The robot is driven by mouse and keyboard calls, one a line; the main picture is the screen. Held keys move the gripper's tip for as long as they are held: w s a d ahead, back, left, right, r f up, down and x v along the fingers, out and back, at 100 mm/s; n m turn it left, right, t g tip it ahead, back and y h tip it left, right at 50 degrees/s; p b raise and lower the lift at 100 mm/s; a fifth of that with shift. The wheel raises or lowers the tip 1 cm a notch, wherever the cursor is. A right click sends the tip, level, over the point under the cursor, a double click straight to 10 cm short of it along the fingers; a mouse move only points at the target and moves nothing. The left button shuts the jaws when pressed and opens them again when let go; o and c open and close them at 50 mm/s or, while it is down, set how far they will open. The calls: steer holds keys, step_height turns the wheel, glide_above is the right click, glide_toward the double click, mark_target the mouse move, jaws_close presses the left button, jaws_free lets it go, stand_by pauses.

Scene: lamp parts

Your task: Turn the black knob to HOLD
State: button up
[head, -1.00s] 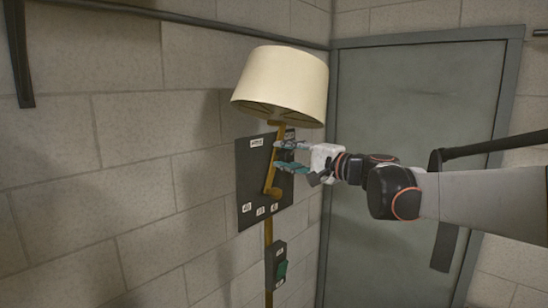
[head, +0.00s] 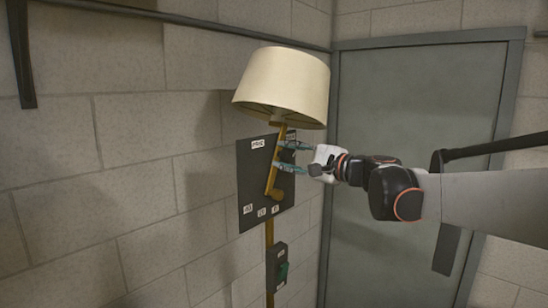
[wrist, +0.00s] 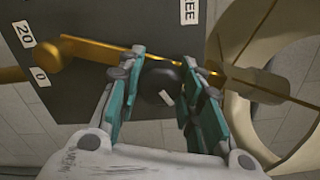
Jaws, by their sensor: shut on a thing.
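The black knob (wrist: 157,84) shows in the wrist view as a dark round shape with a small white mark, in front of a dark panel (wrist: 110,85). My gripper (wrist: 164,66) has its teal-padded fingers on both sides of the knob and is shut on it. In the head view my gripper (head: 286,158) reaches from the right to the dark wall panel (head: 249,180), and its fingers hide the knob. White labels "20" (wrist: 24,33), "0" (wrist: 41,77) and a partly cut "REE" (wrist: 189,12) show. I cannot read a HOLD label.
A brass lever (head: 271,180) crosses the panel close beside my fingers. A cream lampshade (head: 284,85) hangs just above them. A dark switch box with a green part (head: 283,271) is below. A grey door (head: 400,110) stands behind my arm.

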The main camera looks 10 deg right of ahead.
steer(key=o, duration=1.1)
steer(key=shift+d, duration=0.1)
